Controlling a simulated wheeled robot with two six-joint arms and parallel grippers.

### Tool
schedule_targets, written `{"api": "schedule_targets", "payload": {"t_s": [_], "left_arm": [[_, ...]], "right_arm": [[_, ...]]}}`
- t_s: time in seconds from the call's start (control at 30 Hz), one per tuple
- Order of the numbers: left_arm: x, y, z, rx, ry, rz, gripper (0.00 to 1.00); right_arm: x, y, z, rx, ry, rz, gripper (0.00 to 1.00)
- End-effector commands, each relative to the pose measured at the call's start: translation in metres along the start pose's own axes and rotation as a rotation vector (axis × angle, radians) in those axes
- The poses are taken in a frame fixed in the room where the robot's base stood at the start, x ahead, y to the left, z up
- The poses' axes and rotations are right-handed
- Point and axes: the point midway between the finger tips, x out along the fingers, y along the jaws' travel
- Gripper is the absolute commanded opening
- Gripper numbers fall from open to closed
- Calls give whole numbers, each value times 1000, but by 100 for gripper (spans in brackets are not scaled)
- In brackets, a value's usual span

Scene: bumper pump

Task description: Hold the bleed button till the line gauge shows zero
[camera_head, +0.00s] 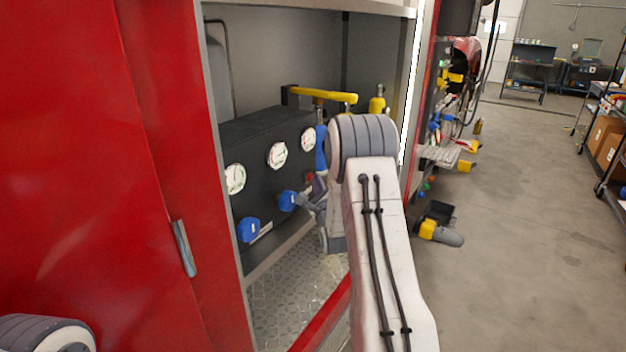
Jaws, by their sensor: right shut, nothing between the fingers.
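A black pump panel (262,134) stands inside the open red compartment. It carries three round white gauges: the left gauge (234,178), the middle gauge (277,155) and the right gauge (307,139). Their readings are too small to tell. A blue knob (248,230) and a second blue knob (287,200) sit low on the panel. A small red part (309,177) shows further right; I cannot tell which part is the bleed button. My right gripper (303,202) is shut and empty, close beside the second blue knob. Contact is unclear. My left gripper is out of view.
A yellow handle (325,95) and a blue lever (320,150) are near the panel's right end, partly behind my right arm. The red door (90,170) fills the left. A yellow and grey tool (440,232) is at the right. The floor (540,230) there is largely clear.

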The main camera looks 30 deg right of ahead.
Motion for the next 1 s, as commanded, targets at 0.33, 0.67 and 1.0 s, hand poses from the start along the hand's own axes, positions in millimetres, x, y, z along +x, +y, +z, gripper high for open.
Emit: {"api": "schedule_targets", "payload": {"t_s": [0.33,0.67,1.0], "left_arm": [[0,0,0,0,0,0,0],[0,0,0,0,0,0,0],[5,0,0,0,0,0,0]], "right_arm": [[0,0,1,0,-2,1,0],[0,0,1,0,-2,1,0],[-9,-6,-7,0,0,0,0]]}}
